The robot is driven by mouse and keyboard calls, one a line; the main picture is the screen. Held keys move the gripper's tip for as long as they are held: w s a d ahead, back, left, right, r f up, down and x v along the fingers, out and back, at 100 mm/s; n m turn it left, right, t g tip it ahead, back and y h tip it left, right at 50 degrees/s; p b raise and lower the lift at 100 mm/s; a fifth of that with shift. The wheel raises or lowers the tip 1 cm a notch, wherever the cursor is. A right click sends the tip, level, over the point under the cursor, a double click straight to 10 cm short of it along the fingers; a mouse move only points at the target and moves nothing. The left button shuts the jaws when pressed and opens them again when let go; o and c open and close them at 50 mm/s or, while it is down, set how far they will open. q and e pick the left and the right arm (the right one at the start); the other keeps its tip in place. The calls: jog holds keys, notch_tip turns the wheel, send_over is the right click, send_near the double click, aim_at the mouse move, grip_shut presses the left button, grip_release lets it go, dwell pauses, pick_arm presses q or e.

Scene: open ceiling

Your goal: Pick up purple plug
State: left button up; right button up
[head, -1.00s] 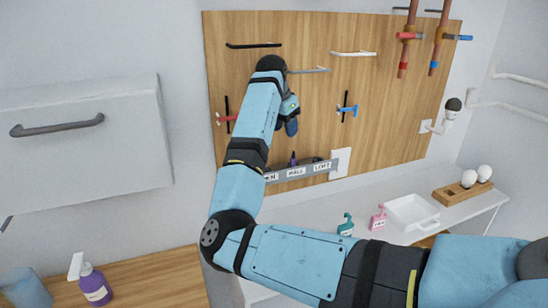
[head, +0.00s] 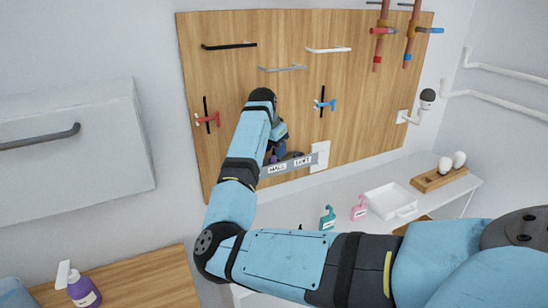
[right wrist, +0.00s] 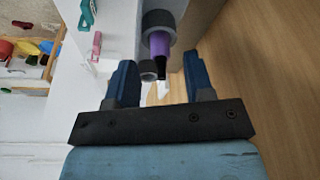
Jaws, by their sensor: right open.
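The purple plug (right wrist: 160,45) shows in the right wrist view as a purple cylinder with dark grey parts. It lies just ahead of the gap between my right gripper's blue fingers (right wrist: 158,62), which are apart with nothing clamped. In the head view, a small purple bit of the plug (head: 273,158) shows at the labelled grey rack (head: 288,168). My right gripper (head: 279,150) is close above it there, and my wrist and arm hide part of the rack. My left gripper is out of view.
The wooden panel (head: 365,115) with handles and red and blue taps stands close behind the gripper. A purple spray bottle (head: 83,290) stands at lower left.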

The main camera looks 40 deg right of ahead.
jog(key=shift+d+f, duration=0.15)
jog(key=shift+f, duration=0.45)
grip_shut()
jog(key=shift+r, duration=0.15)
